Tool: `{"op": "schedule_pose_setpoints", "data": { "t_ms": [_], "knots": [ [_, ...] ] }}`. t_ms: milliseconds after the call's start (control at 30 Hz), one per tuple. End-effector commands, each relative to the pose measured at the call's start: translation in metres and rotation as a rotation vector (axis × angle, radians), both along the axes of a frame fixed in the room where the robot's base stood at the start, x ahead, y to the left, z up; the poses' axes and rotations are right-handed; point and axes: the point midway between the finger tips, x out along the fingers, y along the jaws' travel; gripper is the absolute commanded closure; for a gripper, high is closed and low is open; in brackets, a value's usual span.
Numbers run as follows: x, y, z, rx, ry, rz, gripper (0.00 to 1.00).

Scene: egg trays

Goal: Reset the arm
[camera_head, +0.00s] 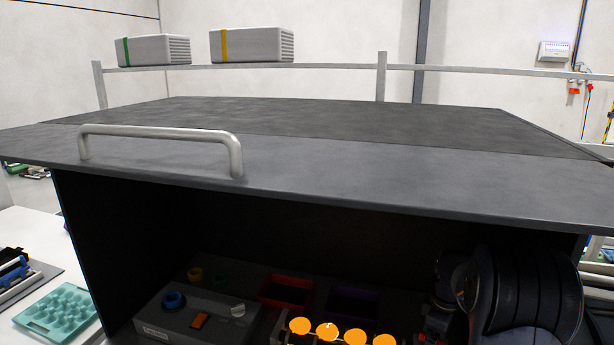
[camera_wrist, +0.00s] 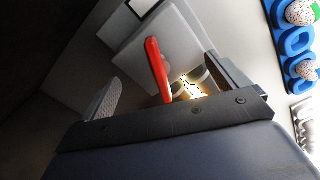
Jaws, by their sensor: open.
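My gripper (camera_wrist: 162,66) is open in the wrist view, with its two fingers spread apart. A red bar (camera_wrist: 156,70) shows between the fingers, beyond them. I cannot tell whether anything touches it, but nothing looks gripped. In the head view my dark arm reaches into the shadowed lower right of an open-fronted dark cabinet (camera_head: 400,190). The fingertips are hard to make out there.
The cabinet's raised front panel has a metal handle (camera_head: 160,133). Inside are glowing orange round tops (camera_head: 327,331), a grey box (camera_head: 190,325) and a red bin (camera_head: 286,292). A teal egg tray (camera_head: 57,312) lies outside left. A blue tray (camera_wrist: 292,42) holds speckled eggs.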

Motion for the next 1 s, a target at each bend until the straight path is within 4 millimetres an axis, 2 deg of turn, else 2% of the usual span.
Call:
{"op": "schedule_pose_setpoints", "data": {
  "t_ms": [100,333,800,1000],
  "knots": [
    [0.0,0.0,0.003,-0.001,-0.002,0.068,0.05],
    [0.0,0.0,0.026,-0.001,-0.001,0.062,0.05],
    [0.001,0.0,0.031,-0.001,-0.004,0.059,0.05],
    [0.005,0.004,0.045,-0.011,-0.047,0.042,0.05]
  ]
}}
